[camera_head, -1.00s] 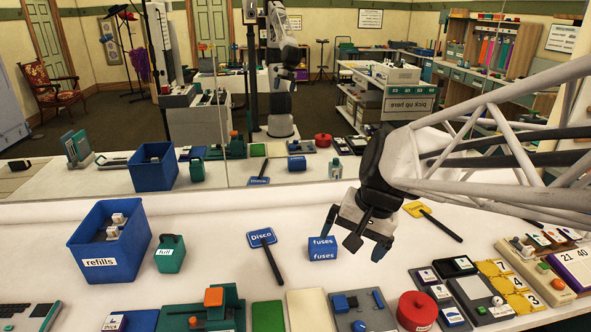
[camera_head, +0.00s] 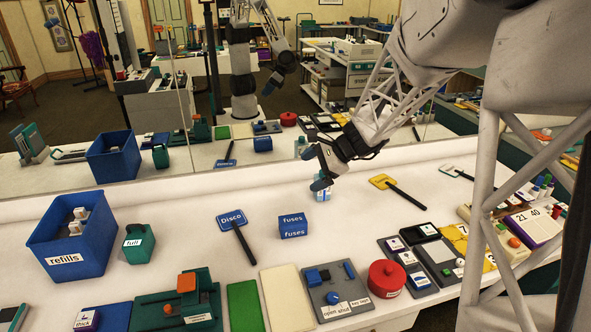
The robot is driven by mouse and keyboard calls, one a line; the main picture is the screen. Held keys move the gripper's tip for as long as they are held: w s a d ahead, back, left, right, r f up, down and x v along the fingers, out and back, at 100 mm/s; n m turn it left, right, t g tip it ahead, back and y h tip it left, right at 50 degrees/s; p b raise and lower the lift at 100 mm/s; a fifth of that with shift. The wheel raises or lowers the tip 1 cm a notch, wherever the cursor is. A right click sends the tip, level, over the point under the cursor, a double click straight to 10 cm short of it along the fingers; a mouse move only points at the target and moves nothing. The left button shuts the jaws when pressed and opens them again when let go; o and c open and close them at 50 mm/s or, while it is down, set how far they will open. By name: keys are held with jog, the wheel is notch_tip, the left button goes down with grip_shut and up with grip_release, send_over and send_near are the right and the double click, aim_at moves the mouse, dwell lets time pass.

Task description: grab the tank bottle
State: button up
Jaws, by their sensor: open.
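A small pale bottle with a light blue-teal label (camera_head: 325,195) stands on the white counter near its back edge. Its label is too small to read, so I cannot tell for sure that it is the tank bottle. My gripper (camera_head: 314,169) is open, just above and in front of the bottle. Its lower finger overlaps the bottle's upper part in the picture and hides it. I cannot tell whether finger and bottle touch.
A blue fuses box (camera_head: 293,227) stands in front of the bottle. The Disco paddle (camera_head: 232,220) lies left, a yellow paddle (camera_head: 382,182) right. A green can marked full (camera_head: 138,244) stands beside the blue refills bin (camera_head: 93,249). A mirror runs behind the counter.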

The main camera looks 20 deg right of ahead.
jog(key=w+d+f+m+t, duration=0.5)
jog(key=w+d+f+m, duration=0.6)
jog(key=w+d+f, duration=0.3)
jog(key=w+d, duration=0.2)
jog(key=shift+w+d+f+t+y, duration=0.15)
jog(key=shift+w+f+t+y, duration=0.1)
jog(key=shift+w+t+y, duration=0.15)
jog(key=shift+x, duration=1.25)
jog(key=shift+f, duration=0.1)
jog(key=shift+x, duration=2.6)
jog(key=shift+c, duration=0.5)
jog(key=c, duration=1)
